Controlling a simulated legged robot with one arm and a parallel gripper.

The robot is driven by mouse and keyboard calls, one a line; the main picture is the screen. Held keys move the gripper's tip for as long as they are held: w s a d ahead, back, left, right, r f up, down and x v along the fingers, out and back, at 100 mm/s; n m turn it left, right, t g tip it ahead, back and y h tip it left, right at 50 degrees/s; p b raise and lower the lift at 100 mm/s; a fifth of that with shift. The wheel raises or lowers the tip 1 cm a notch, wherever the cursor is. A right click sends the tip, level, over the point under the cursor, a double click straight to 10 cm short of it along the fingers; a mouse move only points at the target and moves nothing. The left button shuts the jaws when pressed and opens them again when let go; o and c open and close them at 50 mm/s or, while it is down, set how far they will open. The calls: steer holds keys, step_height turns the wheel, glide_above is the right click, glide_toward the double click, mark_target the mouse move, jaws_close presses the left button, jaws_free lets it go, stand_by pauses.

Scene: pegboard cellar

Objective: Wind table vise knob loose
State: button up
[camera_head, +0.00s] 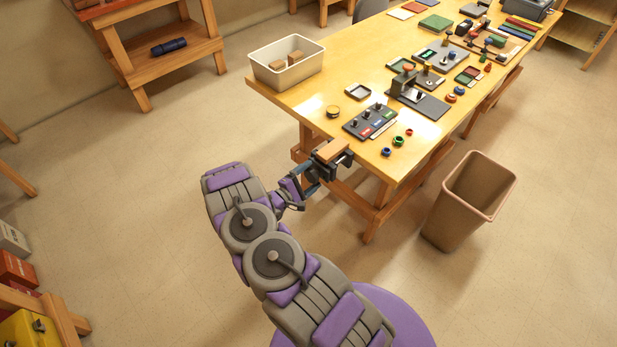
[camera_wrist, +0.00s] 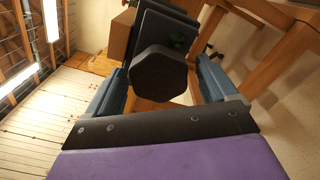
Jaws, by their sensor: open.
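The table vise (camera_head: 324,165) is dark and sits at the near edge of the wooden workbench. A light wooden block (camera_head: 334,150) lies at its top, and a brown block also shows behind the vise in the wrist view (camera_wrist: 120,36). The vise knob (camera_wrist: 160,76) is black, faceted and faces the wrist camera. My gripper (camera_wrist: 161,66) is open, with one blue-grey finger on each side of the knob. I cannot tell whether either finger touches it. In the head view my gripper (camera_head: 299,188) is at the vise's near side, and the knob is hard to make out.
The workbench (camera_head: 300,100) carries a white bin (camera_head: 286,65) with blocks, a dark switch panel (camera_head: 370,120), small coloured rings and several trays. A brown waste bin (camera_head: 468,200) stands on the floor at right.

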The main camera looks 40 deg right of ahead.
steer(key=s+a+p, duration=0.1)
steer(key=a, duration=1.6)
steer(key=shift+s+a, duration=0.2)
